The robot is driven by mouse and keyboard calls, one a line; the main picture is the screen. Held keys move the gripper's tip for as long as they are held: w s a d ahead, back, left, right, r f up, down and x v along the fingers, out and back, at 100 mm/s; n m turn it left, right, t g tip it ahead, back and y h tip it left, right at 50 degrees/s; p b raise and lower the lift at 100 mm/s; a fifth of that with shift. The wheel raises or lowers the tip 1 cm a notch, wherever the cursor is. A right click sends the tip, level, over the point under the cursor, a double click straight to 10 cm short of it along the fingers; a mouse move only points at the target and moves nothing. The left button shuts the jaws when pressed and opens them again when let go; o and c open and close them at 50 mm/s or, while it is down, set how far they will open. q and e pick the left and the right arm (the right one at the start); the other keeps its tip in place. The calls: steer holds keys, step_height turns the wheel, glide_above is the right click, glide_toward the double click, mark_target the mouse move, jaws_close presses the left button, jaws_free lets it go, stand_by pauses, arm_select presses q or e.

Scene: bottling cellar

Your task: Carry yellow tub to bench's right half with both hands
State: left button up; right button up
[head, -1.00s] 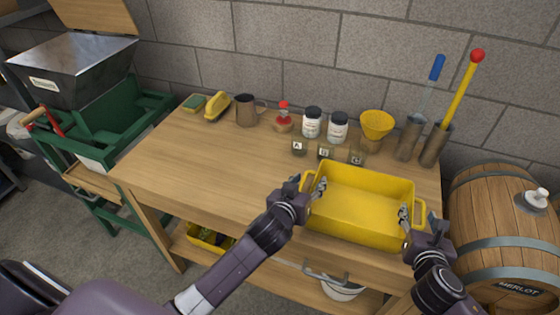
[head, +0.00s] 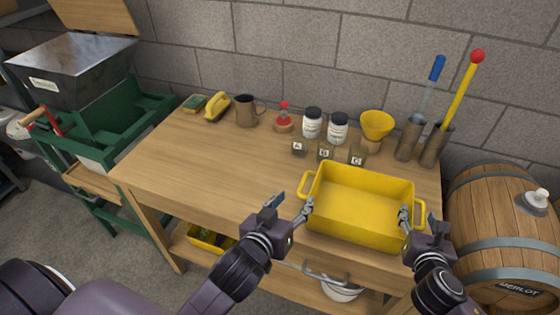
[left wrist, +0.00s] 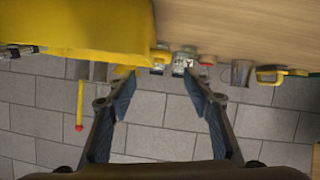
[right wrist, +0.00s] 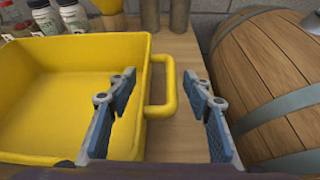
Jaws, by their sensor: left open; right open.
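The yellow tub (head: 365,200) sits on the right half of the wooden bench (head: 215,165), close to its front edge. It is empty and has a handle at each end. My left gripper (head: 291,204) is open, just left of the tub's left end and apart from the left handle. In the left wrist view the tub (left wrist: 75,30) fills the upper left, and nothing is between the fingers. My right gripper (head: 413,228) is open at the tub's right end. In the right wrist view its fingers (right wrist: 168,90) are spread on either side of the right handle (right wrist: 166,88).
Jars, bottles and a yellow funnel (head: 377,125) stand behind the tub. Two tool holders with a blue-handled and a yellow-handled tool are at the back right. A barrel (head: 500,220) stands right of the bench. The bench's middle left is clear.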

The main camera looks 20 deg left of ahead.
steer(key=v, duration=1.1)
steer(key=shift+s+r, duration=0.15)
steer(key=shift+s, duration=0.15)
